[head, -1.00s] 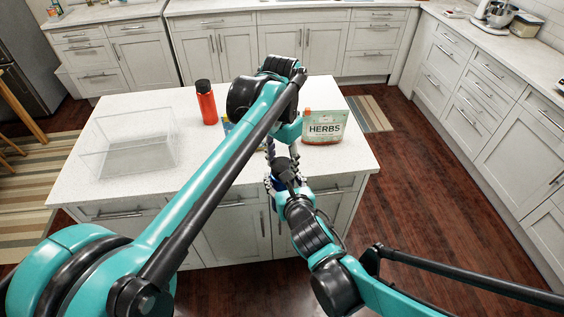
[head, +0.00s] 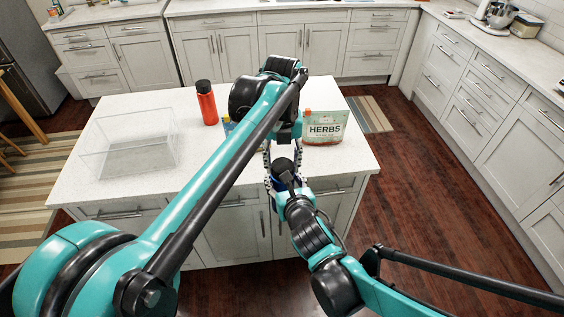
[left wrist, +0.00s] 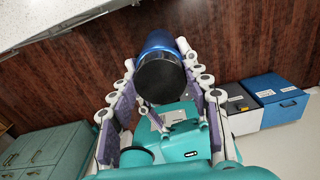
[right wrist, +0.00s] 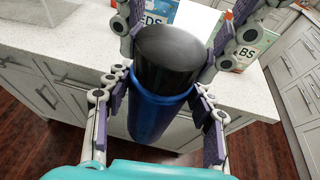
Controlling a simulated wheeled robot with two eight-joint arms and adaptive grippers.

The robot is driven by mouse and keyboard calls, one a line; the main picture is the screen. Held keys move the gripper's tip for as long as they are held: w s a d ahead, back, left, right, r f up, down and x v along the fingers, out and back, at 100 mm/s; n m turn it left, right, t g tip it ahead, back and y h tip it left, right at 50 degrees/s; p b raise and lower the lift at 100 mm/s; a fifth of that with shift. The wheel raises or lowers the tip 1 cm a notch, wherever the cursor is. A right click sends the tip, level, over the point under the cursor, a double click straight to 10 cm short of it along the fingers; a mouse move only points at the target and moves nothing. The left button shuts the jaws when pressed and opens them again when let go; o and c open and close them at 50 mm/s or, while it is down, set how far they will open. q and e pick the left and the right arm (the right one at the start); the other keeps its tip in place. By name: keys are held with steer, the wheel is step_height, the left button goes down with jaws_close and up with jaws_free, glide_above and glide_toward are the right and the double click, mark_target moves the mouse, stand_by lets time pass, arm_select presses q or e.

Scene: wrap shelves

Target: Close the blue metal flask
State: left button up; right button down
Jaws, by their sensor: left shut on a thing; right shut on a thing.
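The blue metal flask (right wrist: 152,116) is held upright in the air in front of the island counter, with its black lid (right wrist: 168,58) at its top. No gap shows between lid and body. In the left wrist view the lid's dark end (left wrist: 160,82) faces the camera. My left gripper (right wrist: 181,45) is shut on the lid from above. My right gripper (right wrist: 160,108) is shut on the blue body below it. In the head view my left gripper (head: 283,150) points down over the right one, and the arms hide most of the flask.
On the island counter (head: 165,190) stand an orange bottle with a black cap (head: 206,105), a clear open box (head: 125,145) and a HERBS pouch (head: 325,128). Another packet is partly hidden behind my left arm. The wooden floor (head: 430,200) to the right is clear.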

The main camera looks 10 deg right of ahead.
arm_select(q)
steer(key=shift+m, duration=0.9)
steer(key=o, duration=1)
steer(key=shift+c, duration=0.2)
steer(key=shift+r, duration=2.25)
steer(key=shift+n, duration=0.3)
